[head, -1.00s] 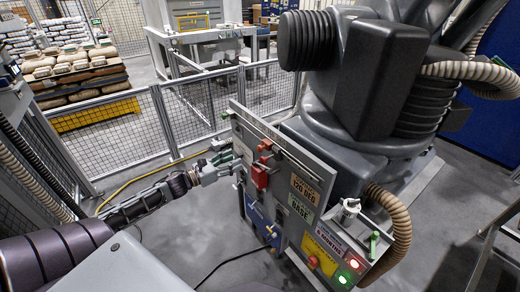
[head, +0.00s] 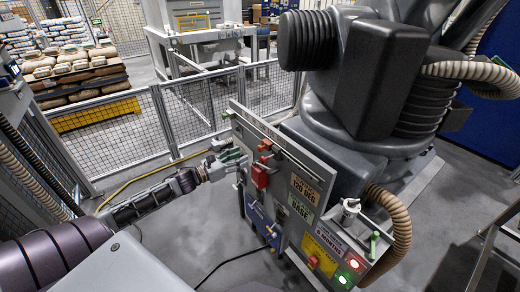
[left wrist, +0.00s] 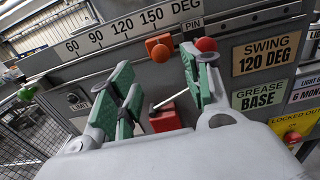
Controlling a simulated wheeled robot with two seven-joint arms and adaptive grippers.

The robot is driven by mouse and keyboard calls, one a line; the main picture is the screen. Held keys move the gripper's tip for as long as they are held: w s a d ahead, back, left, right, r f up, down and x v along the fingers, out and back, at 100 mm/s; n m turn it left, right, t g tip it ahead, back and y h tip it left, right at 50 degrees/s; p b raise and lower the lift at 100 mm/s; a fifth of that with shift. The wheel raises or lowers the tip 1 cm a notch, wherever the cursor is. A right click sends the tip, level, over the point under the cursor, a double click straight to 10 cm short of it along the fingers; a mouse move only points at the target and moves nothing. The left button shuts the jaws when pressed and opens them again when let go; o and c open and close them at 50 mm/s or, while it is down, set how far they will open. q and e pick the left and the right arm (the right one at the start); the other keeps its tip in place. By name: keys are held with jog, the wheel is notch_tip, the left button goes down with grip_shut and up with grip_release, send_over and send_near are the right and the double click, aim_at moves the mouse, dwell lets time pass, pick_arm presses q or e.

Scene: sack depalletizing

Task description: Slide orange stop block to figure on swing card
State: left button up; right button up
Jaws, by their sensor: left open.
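The orange stop block (left wrist: 160,48) sits on the panel just below the angle scale (left wrist: 122,27), roughly under the 150 mark. The swing card (left wrist: 265,55), to its right, reads "SWING 120 DEG"; it also shows in the head view (head: 305,189). My left gripper (left wrist: 158,68) is open, with green-padded fingers spread to either side below the block; I cannot tell whether they touch anything. In the head view my left gripper (head: 229,160) is at the left edge of the panel. My right gripper is not in view.
A red knob (left wrist: 206,45) stands right of the block, under the PIN label (left wrist: 194,25). A red box (left wrist: 165,118) juts out lower down, between the fingers. The grease card (left wrist: 259,96) is under the swing card. Mesh fencing (head: 120,130) stands left of the panel.

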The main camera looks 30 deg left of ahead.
aim_at(258, 149)
pick_arm(q)
jog(key=shift+x, duration=5.25)
